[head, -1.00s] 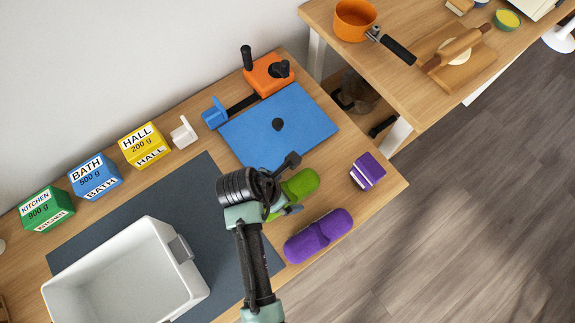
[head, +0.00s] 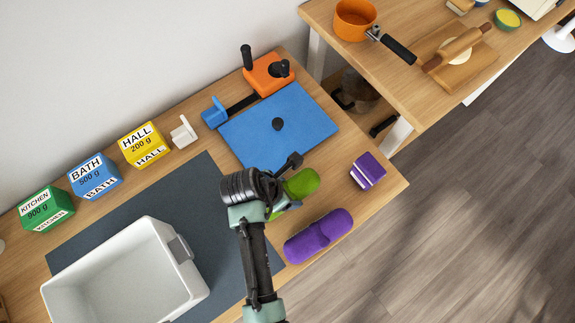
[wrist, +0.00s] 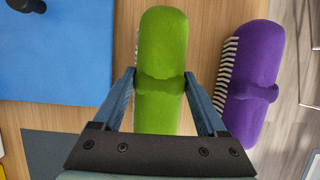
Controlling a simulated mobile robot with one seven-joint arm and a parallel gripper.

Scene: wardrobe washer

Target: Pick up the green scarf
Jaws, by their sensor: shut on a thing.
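The green scarf (wrist: 160,60) is a rolled bundle with a band around its middle and a striped fringe on its left side. In the wrist view my gripper (wrist: 160,78) has one finger on each side of the scarf near its band and is shut on it. In the head view the scarf (head: 302,183) is partly hidden behind my gripper (head: 287,205) and wrist. The scarf appears at or near the wooden table's surface; I cannot tell whether it is lifted.
A purple scarf (head: 318,236) lies close to the right, also in the wrist view (wrist: 255,85). A white bin (head: 125,275) stands on the dark mat (head: 226,245) at left.

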